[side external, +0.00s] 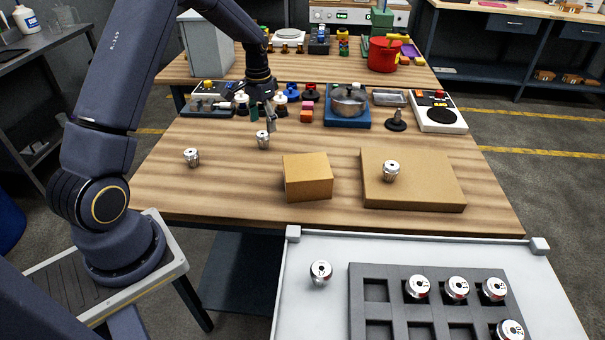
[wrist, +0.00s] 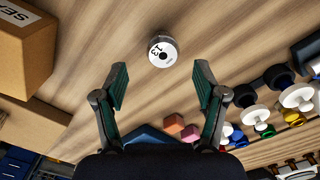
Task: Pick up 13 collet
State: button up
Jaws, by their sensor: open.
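The 13 collet (wrist: 162,51) is a small silver cylinder with a white top face marked 13. It stands upright on the wooden table, and it also shows in the side view (side external: 263,140) just below and in front of my gripper (side external: 262,120). In the wrist view my gripper (wrist: 161,74) is open and empty. Its two fingers are wide apart, and the collet lies just beyond the fingertips, roughly centred between them. No contact with the collet shows.
Another collet (side external: 192,157) stands to the left. A small cardboard box (side external: 307,178) and a flat box (side external: 430,190) bearing a collet (side external: 391,171) are to the right. A dark tray (side external: 357,300) holds several collets; another (side external: 321,272) stands beside it. Small coloured items (side external: 307,110) crowd behind.

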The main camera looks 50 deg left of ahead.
aim_at(262, 134)
jog(key=f, duration=0.6)
jog(key=shift+s+a, duration=0.1)
jog(key=shift+a, duration=0.1)
jog(key=c, duration=1.3)
grip_shut()
jog(key=shift+r, duration=0.1)
